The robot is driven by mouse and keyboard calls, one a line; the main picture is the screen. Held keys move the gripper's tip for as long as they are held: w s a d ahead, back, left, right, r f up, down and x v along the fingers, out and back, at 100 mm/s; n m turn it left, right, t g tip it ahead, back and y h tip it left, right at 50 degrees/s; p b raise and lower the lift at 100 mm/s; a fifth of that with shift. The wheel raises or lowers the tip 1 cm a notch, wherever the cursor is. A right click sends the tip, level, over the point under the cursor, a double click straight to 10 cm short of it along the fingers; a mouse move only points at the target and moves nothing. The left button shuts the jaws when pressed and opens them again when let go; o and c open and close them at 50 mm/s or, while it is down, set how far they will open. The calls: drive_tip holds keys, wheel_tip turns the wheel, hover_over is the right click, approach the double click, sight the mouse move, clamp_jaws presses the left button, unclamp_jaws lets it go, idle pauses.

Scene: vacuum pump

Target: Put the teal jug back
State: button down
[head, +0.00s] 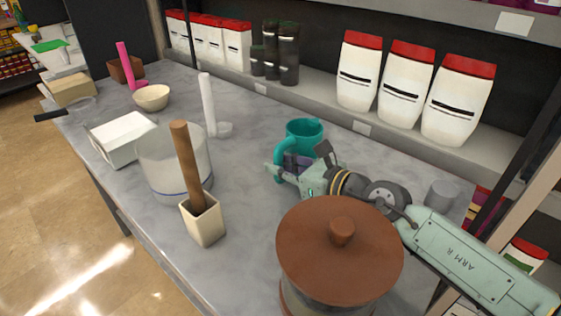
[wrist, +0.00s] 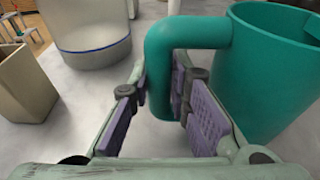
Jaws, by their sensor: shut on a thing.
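The teal jug (head: 306,131) stands upright on the grey counter, in front of the shelf with the red-lidded containers. Its handle points left toward the front of the counter. My gripper (head: 287,166) is at the handle, low down beside the jug. In the wrist view the jug (wrist: 268,75) fills the right side, and its curved handle comes down between the purple pads of my gripper (wrist: 158,100). My gripper is shut on the handle. Part of the jug's lower body is hidden behind my gripper in the head view.
A jar with a brown lid (head: 340,250) stands close in front of my arm. A clear container (head: 165,165), a cream cup with a wooden stick (head: 203,222) and a white box (head: 120,138) are to the left. A grey cylinder (head: 442,194) stands at right. Counter between jug and container is clear.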

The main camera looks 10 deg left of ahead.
drive_tip(key=shift+f, duration=0.1)
drive_tip(key=c, duration=1.5)
unclamp_jaws()
drive_tip(key=shift+r, duration=0.3)
drive_tip(key=b+v, duration=0.1)
drive_tip(key=v, duration=0.2)
drive_tip(key=b+v, duration=0.2)
drive_tip(key=v, duration=0.2)
drive_tip(key=b+v, duration=0.2)
drive_tip(key=v, duration=0.1)
drive_tip(key=shift+s+d+f, duration=0.2)
drive_tip(key=shift+d, duration=0.2)
drive_tip(key=shift+s+d+r+b, duration=0.25)
drive_tip(key=shift+s+d+b, duration=0.1)
drive_tip(key=shift+d, duration=0.1)
